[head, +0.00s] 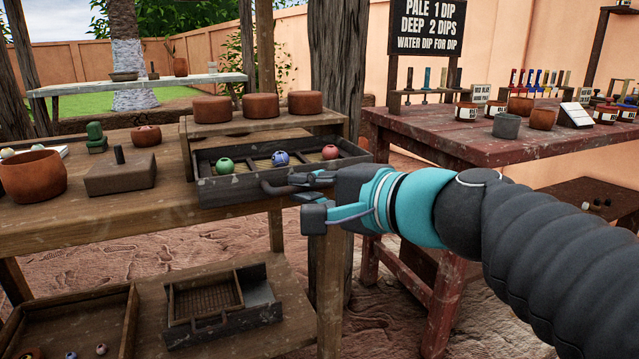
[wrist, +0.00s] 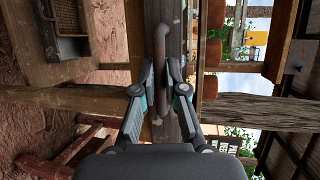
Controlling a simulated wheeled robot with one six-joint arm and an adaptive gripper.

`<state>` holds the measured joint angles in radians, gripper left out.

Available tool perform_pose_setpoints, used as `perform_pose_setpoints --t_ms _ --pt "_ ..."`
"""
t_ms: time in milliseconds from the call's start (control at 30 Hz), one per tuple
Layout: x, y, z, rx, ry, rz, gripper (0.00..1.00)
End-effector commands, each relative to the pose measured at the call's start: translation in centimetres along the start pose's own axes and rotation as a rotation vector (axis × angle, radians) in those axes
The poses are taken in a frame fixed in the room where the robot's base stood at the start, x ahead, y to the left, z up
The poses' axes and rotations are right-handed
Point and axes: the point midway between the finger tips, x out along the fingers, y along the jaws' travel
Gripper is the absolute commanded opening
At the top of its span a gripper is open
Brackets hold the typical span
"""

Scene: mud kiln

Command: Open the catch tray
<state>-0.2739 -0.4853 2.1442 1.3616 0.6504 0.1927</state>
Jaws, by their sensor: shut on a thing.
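The catch tray (head: 231,192) is a dark wooden drawer under a small raised shelf on the left bench. It stands pulled out toward me. Its open top shows a green ball (head: 225,165), a blue ball (head: 280,157) and a reddish ball (head: 330,152) in separate compartments. My gripper (head: 300,188) is at the front of the tray, shut on its curved metal handle (head: 275,188). In the wrist view, my gripper's two fingers (wrist: 161,84) close on both sides of the brown handle bar (wrist: 160,45). The right part of the tray front is partly hidden behind my gripper.
Three clay bowls (head: 255,105) stand on the shelf above the tray. A block with a peg (head: 120,172) and a large clay pot (head: 32,176) are on the bench to the left. A wooden post (head: 338,60) rises close behind. A red table (head: 450,136) stands at right.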

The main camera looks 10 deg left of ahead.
Motion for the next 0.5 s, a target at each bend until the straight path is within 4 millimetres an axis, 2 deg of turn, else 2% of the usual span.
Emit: perform_pose_setpoints --t_ms 167,200,233,500 --pt "0.0 -0.09 -0.02 0.0 0.0 -0.001 0.0" --pt "0.0 -0.09 -0.03 0.0 0.0 -0.001 0.19" --pt "-0.01 -0.09 -0.04 0.0 0.0 -0.001 0.23" --pt "-0.04 -0.04 -0.14 0.0 0.002 -0.001 0.23"
